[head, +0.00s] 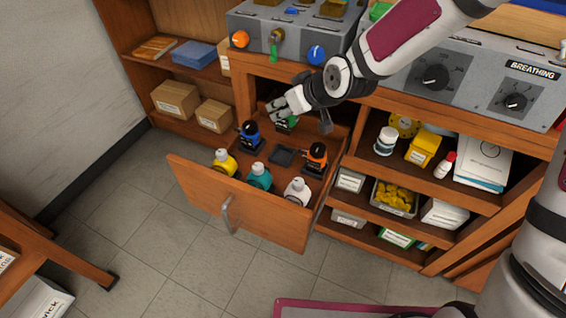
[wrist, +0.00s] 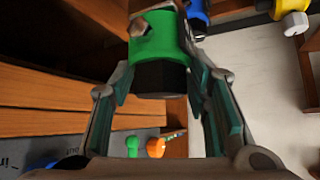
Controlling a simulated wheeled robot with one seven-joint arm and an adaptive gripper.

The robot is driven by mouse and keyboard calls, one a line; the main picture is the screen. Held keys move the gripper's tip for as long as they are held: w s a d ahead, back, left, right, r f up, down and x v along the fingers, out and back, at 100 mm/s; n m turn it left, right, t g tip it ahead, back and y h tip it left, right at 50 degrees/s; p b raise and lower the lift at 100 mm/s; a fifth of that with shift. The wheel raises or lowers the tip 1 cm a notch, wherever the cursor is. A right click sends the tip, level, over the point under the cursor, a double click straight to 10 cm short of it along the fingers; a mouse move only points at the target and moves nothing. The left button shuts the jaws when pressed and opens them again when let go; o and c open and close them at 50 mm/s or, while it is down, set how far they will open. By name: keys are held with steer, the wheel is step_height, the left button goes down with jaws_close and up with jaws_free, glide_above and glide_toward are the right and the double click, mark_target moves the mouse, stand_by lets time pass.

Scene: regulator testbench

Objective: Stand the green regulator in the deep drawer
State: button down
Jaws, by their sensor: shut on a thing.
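The green regulator (head: 289,122) is at the back of the open deep drawer (head: 235,206), partly hidden by my gripper (head: 280,108). In the wrist view, the green regulator (wrist: 160,48), with a dark end, sits between my two fingers, which are shut on it. In the head view its dark lower part shows just below the fingers. I cannot tell whether it touches the drawer floor. A blue regulator (head: 249,137) and an orange regulator (head: 316,158) stand in the drawer. An empty dark square holder (head: 283,156) lies between them.
The bench top with grey control boxes (head: 290,45) overhangs behind. Shelves with bottles and bins (head: 393,198) are at right. The floor before the drawer is clear.

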steer(key=shift+w+a+f+b, duration=0.1)
steer(key=shift+a+f+b, duration=0.3)
steer(key=shift+a+f, duration=0.05)
step_height(320, 180, down, 10)
steer(key=b, duration=0.3)
steer(key=shift+a+r, duration=0.1)
steer(key=shift+f+b, duration=0.2)
steer(key=shift+b, duration=0.15)
steer(key=c, duration=0.9)
jaws_free()
